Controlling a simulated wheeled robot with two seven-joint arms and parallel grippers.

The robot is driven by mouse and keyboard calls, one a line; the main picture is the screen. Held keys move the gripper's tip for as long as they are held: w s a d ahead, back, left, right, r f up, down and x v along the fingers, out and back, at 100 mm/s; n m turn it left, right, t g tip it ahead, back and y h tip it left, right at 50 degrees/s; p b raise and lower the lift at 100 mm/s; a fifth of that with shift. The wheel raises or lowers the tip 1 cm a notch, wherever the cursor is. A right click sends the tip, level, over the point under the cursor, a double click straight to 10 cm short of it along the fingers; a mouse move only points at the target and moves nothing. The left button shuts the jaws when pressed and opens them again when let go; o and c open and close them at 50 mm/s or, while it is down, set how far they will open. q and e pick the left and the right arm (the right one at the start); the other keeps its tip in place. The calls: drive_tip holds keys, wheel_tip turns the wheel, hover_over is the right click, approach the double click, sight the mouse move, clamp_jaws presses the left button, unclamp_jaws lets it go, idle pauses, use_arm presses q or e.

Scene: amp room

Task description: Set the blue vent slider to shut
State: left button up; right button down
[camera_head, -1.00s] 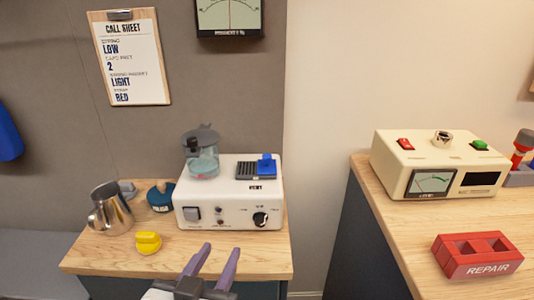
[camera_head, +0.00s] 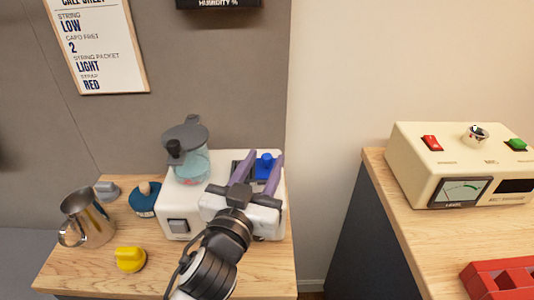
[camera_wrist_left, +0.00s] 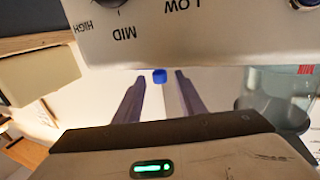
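The blue vent slider (camera_head: 264,165) sits toward the right on the dark vent grille, on top of a white machine (camera_head: 178,205). It also shows small between my fingertips in the left wrist view (camera_wrist_left: 159,76). My left gripper (camera_head: 259,164) is open above the machine, with its purple fingers to either side of the slider in the picture. I cannot tell whether a finger touches it. The gripper and arm hide much of the machine's front and part of the grille. My right gripper is not in view.
A clear jar with a dark lid (camera_head: 187,150) stands at the machine's left. A metal pitcher (camera_head: 88,217), a yellow knob-like piece (camera_head: 131,259) and a teal round object (camera_head: 145,199) are on the wooden counter. A cream meter box (camera_head: 410,165) stands on the right counter, across a gap.

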use_arm(q)
drive_tip(key=shift+x, duration=1)
drive_tip(key=shift+w+d, duration=0.1)
drive_tip(key=shift+w, duration=0.2)
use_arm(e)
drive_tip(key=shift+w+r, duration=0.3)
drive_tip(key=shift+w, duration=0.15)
